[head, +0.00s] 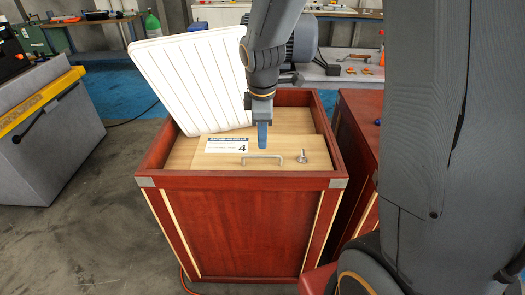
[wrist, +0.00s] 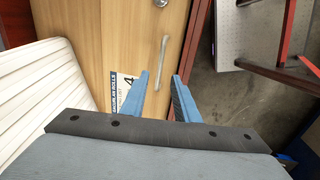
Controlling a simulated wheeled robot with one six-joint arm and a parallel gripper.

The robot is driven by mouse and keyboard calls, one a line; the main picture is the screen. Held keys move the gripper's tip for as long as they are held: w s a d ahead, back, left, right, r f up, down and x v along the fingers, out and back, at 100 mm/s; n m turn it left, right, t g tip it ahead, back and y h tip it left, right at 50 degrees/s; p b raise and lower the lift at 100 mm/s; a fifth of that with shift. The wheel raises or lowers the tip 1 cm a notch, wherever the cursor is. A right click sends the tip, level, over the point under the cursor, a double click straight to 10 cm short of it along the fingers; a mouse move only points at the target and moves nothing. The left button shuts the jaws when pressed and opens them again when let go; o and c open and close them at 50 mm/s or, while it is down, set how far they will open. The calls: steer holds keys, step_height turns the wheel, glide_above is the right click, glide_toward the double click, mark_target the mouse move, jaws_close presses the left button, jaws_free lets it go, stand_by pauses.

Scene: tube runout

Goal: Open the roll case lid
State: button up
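The roll case (head: 240,230) is a dark red wooden box with metal corners. Its light wood lid (head: 215,163) lies flat inside the red rim, and it also shows in the wrist view (wrist: 95,30). The lid carries a silver bar handle (head: 263,157), a white label marked 4 (head: 226,146) and a small metal knob (head: 302,157). In the wrist view the handle (wrist: 163,55) lies just beyond my fingertips, roughly in line with the gap. My gripper (head: 262,147) points down above the lid, near the handle. Its blue fingers (wrist: 160,76) are apart with nothing between them.
A white ribbed panel (head: 190,80) leans over the case's back left, close to my arm. A second red cabinet (head: 358,125) stands just right of the case. A grey bench with a yellow edge (head: 45,100) is at left. Open floor lies between.

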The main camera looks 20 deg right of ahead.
mark_target(263, 156)
steer(key=shift+w+d+f+p, duration=0.1)
steer(key=shift+w+f+p, duration=0.1)
steer(key=shift+f, duration=1)
steer(key=shift+w+d+f+p, duration=0.1)
steer(key=shift+w+f+p, duration=0.1)
steer(key=shift+f, duration=1.05)
steer(key=shift+w+d+f+p, duration=0.1)
steer(key=shift+w+f, duration=0.1)
steer(key=shift+f, duration=1)
steer(key=shift+c, duration=0.4)
jaws_close()
